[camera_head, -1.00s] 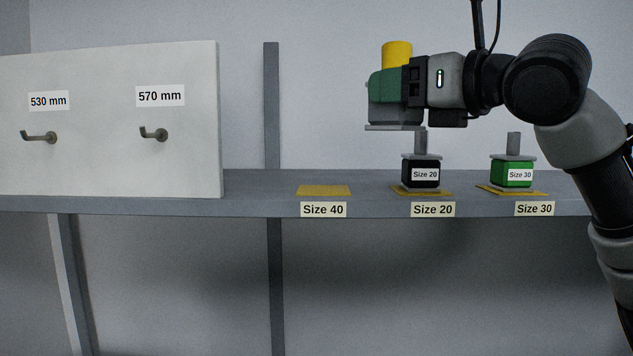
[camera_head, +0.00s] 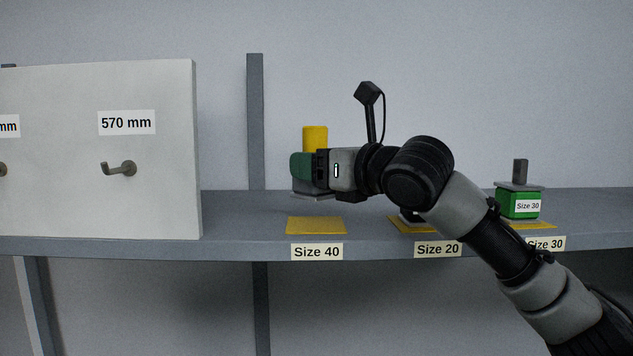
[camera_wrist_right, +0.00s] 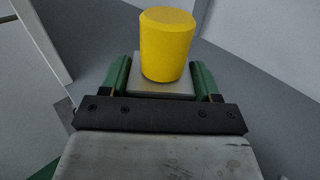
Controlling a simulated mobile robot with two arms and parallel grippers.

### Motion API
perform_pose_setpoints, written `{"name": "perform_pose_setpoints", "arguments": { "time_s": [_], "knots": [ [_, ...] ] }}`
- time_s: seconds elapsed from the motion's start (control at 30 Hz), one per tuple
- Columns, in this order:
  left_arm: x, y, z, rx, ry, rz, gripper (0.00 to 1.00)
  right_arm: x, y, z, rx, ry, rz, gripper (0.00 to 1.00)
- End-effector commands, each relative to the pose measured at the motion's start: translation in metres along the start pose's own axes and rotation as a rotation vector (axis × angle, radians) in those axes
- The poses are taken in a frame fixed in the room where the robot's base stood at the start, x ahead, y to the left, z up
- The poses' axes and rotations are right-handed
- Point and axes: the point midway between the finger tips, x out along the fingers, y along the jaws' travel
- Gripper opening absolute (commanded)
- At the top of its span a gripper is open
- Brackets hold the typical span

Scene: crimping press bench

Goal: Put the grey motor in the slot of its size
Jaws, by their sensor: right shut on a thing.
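My right gripper (camera_head: 303,170) is shut on the grey motor (camera_head: 308,188). The motor has a yellow cylinder (camera_head: 315,138) standing upright on top. The green fingers grip its sides in the right wrist view, where the grey top plate (camera_wrist_right: 160,89) and yellow cylinder show. No size label shows on it. The motor hangs in the air above the empty yellow Size 40 pad (camera_head: 316,226), apart from it. The Size 20 pad (camera_head: 398,226) is mostly hidden by my right arm. My left gripper is out of view.
A green Size 30 motor (camera_head: 520,205) stands on the Size 30 pad (camera_head: 542,225). A dark motor on the Size 20 pad is almost all hidden behind my arm. A white board (camera_head: 100,190) with hooks stands left of the Size 40 pad, with bare shelf between.

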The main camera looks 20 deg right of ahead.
Motion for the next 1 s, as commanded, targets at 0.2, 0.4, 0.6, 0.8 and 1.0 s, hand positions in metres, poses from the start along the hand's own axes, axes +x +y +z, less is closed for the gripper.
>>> {"name": "perform_pose_setpoints", "arguments": {
  "time_s": [0.2,0.4,0.6,0.8,1.0],
  "knots": [
    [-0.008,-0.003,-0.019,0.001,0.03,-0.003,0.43,0.004,-0.001,-0.016,-0.001,-0.002,-0.001,0.19],
    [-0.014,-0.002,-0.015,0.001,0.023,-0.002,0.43,0.003,-0.001,-0.038,-0.001,-0.004,-0.001,0.19],
    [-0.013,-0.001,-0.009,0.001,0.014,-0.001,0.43,0.003,0.0,-0.041,-0.002,-0.006,0.0,0.19],
    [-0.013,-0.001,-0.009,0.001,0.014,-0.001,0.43,0.003,0.0,-0.044,-0.001,-0.005,0.0,0.19],
    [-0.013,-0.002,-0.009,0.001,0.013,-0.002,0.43,0.004,0.0,-0.045,0.0,0.0,-0.001,0.87]
  ]
}}
